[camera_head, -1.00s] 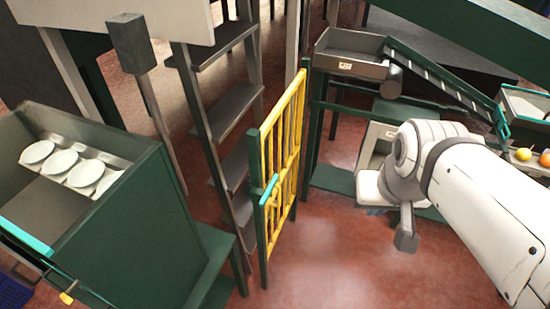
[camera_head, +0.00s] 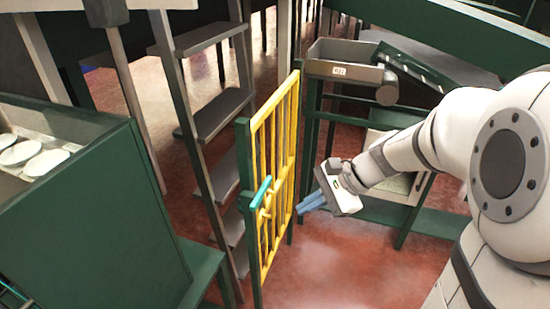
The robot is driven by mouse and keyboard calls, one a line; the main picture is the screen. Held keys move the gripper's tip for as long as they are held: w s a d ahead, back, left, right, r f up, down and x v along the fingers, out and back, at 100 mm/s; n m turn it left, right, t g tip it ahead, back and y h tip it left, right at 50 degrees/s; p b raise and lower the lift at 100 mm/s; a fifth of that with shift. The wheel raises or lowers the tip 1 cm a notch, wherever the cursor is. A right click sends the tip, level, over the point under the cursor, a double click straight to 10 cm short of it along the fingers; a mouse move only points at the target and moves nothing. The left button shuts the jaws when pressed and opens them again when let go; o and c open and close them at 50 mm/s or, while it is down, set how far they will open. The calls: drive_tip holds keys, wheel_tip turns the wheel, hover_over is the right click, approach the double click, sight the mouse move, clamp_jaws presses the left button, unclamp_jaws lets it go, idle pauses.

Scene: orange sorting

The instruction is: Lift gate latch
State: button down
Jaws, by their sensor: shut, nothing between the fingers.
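The yellow barred gate (camera_head: 281,150) stands upright in the middle of the head view, beside a green post (camera_head: 250,215). A teal latch (camera_head: 261,192) sits on the gate's near edge, at the post. My gripper (camera_head: 301,208) has blue fingers pointing left and slightly down, towards the gate. It is shut and empty. In the picture the fingertips are a short way right of the latch, in front of or beside the gate bars. I cannot tell whether they touch the bars.
Grey steps (camera_head: 222,115) rise behind the gate. A green bin (camera_head: 90,195) with white discs stands at the left. A grey tray (camera_head: 345,68) on a green frame is behind my gripper. Red floor (camera_head: 325,265) is clear in front of the gate.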

sight(262, 193)
drive_tip(key=w+d+f+m+t+y+b, duration=0.1)
drive_tip(key=w+f+m+t+y+b, duration=0.3)
drive_tip(key=w+f+m, duration=0.5)
drive_tip(key=w+f+b, duration=0.1)
drive_tip(key=w+b, duration=0.1)
drive_tip(key=w, duration=0.1)
drive_tip(key=shift+w+d+f+y+b, duration=0.3)
drive_tip(key=shift+d, duration=0.1)
drive_tip(key=b+x, duration=0.1)
drive_tip(key=x, duration=0.9)
wheel_tip(262, 193, up, 4)
drive_tip(key=shift+s+f, duration=0.1)
drive_tip(key=shift+a, duration=0.1)
